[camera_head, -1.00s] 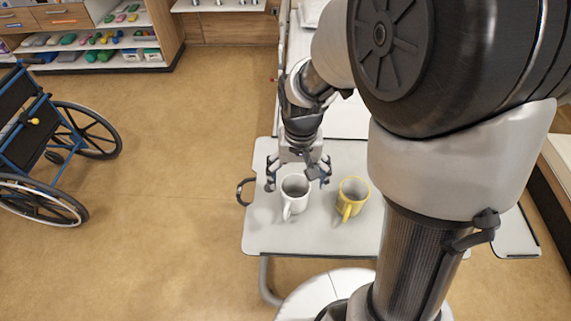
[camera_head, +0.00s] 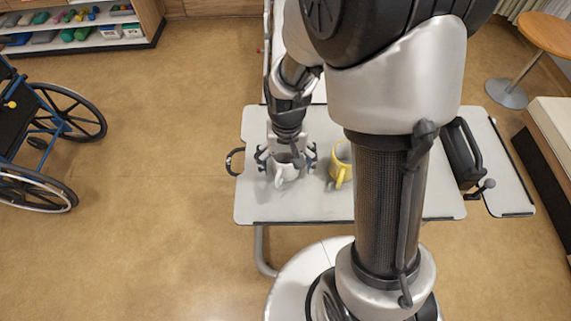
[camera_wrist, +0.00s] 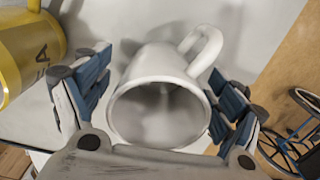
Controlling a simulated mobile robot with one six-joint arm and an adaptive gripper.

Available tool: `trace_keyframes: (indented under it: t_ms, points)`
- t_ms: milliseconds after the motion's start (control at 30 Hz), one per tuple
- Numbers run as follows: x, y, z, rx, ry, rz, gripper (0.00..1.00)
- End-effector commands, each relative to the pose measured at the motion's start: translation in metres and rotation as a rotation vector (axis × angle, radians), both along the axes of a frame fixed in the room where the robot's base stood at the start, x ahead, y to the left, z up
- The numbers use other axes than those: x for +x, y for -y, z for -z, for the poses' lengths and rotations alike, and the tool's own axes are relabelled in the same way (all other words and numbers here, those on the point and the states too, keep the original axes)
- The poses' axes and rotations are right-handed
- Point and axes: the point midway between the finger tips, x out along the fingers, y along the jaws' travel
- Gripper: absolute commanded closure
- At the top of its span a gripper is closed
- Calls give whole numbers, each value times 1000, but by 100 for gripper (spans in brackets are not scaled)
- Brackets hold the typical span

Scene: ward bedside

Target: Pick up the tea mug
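A white mug (camera_head: 286,173) stands on the over-bed table (camera_head: 300,205), its handle toward the front. My gripper (camera_head: 286,162) is lowered over it, with one finger on either side. In the wrist view the white mug (camera_wrist: 160,75) lies between the spread fingers, its open rim facing the camera; I see no firm grip. A yellow mug (camera_head: 341,163) stands to its right, outside the fingers. In the wrist view the yellow mug (camera_wrist: 28,55) shows dark letters, seemingly ending in "EA", cut by the frame. No lettering shows on the white mug.
A wheelchair (camera_head: 45,140) stands on the floor at left, clear of the table. Shelves (camera_head: 85,40) are at the back left. A round wooden table (camera_head: 545,35) is at the back right. The table top in front of the mugs is bare.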

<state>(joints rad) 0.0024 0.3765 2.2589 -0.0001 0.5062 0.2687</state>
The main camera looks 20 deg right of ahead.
Motion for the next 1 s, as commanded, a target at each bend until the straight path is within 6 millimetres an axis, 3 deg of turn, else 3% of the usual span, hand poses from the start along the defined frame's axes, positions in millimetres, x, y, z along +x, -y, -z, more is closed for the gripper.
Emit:
trace_keyframes:
  t_ms: [833,1000]
  points:
    - [0,0,0,0,0,0,70]
    - [0,0,-1,0,0,0,71]
